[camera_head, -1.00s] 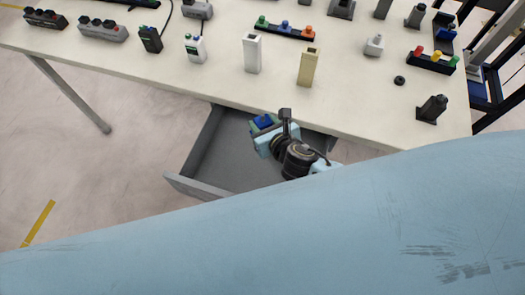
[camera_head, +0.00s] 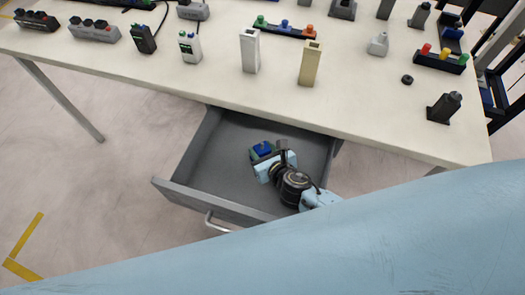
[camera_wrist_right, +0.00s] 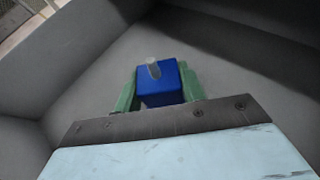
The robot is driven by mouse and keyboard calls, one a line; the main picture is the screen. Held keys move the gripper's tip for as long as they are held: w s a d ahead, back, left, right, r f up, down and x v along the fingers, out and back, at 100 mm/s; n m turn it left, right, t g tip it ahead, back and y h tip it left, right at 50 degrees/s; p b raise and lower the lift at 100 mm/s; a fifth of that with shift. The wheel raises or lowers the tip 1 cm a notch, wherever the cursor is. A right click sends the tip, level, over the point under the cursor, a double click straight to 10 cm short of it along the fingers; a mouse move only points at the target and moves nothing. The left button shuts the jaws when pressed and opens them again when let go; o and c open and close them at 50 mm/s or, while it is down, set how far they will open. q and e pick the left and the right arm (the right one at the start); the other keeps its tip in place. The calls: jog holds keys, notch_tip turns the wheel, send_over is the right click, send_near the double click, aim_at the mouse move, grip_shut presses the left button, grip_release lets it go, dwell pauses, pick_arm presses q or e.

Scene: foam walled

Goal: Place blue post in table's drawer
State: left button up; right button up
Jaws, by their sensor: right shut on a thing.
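The blue post (camera_head: 262,149) is held in my right gripper (camera_head: 260,152), over the inside of the open grey drawer (camera_head: 205,187) under the table. In the right wrist view the blue post (camera_wrist_right: 160,84) sits between the two green fingers of my right gripper (camera_wrist_right: 158,88), with the grey drawer walls (camera_wrist_right: 85,50) around it. I cannot tell whether the post touches the drawer floor. My left gripper is not in view.
The white table (camera_head: 200,80) stands above and behind the drawer. A white post (camera_head: 249,52) and a beige post (camera_head: 310,64) stand near its front edge, with chargers, button boxes and several small parts around. My own pale blue body fills the bottom.

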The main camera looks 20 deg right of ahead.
jog(key=o, duration=0.7)
jog(key=shift+f, duration=0.15)
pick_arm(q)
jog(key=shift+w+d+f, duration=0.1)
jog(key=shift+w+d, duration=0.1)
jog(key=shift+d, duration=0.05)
pick_arm(e)
jog(key=o, duration=0.4)
jog(key=shift+o, duration=0.2)
jog(key=shift+r, duration=0.2)
jog(key=shift+s+d+r, duration=0.1)
jog(key=shift+s+r, duration=0.1)
jog(key=shift+s, duration=0.1)
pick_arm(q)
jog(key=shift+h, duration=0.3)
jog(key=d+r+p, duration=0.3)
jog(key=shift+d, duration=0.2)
pick_arm(e)
jog(key=v, duration=1.1)
